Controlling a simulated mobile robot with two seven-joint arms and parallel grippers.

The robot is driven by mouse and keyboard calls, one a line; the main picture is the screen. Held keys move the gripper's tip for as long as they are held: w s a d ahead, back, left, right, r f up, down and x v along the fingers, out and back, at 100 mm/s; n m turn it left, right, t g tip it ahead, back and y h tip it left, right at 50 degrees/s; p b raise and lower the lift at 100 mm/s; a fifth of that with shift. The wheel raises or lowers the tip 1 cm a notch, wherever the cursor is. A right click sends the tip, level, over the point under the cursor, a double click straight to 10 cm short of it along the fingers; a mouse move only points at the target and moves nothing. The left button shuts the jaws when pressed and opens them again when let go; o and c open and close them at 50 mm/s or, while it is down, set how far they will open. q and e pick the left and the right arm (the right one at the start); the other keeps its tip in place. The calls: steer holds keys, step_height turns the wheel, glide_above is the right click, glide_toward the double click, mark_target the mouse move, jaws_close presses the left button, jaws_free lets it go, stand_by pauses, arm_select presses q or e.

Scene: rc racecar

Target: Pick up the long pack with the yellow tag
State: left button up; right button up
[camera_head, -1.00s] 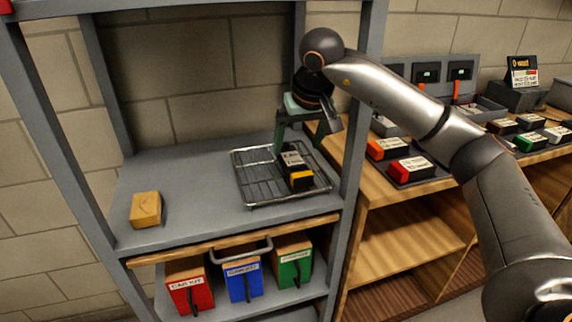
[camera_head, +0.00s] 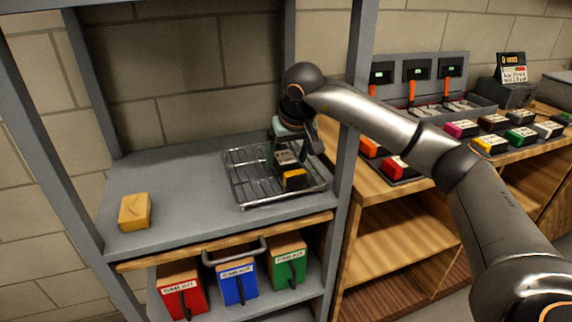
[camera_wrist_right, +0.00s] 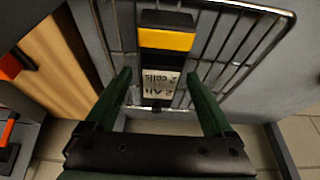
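The long pack (camera_head: 294,179) is black with a yellow band and a white label. It lies in a wire tray (camera_head: 241,193) on the grey shelf. In the right wrist view the pack (camera_wrist_right: 167,40) shows its yellow band beyond the fingertips, and its label reads "2 cells 2 Ah". My right gripper (camera_head: 287,151) is above the tray at the pack's far end. In the right wrist view my right gripper (camera_wrist_right: 158,80) is open, with one green finger on each side of the pack's label end and a gap on both sides. My left gripper is not in view.
A grey shelf post (camera_head: 354,110) stands close right of my right gripper. A small tan box (camera_head: 135,211) sits at the shelf's left. Red, blue and green boxes stand below. A wooden bench (camera_head: 400,232) at right holds more packs and a charger rack.

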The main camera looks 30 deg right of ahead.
jaws_close()
stand_by(0.5)
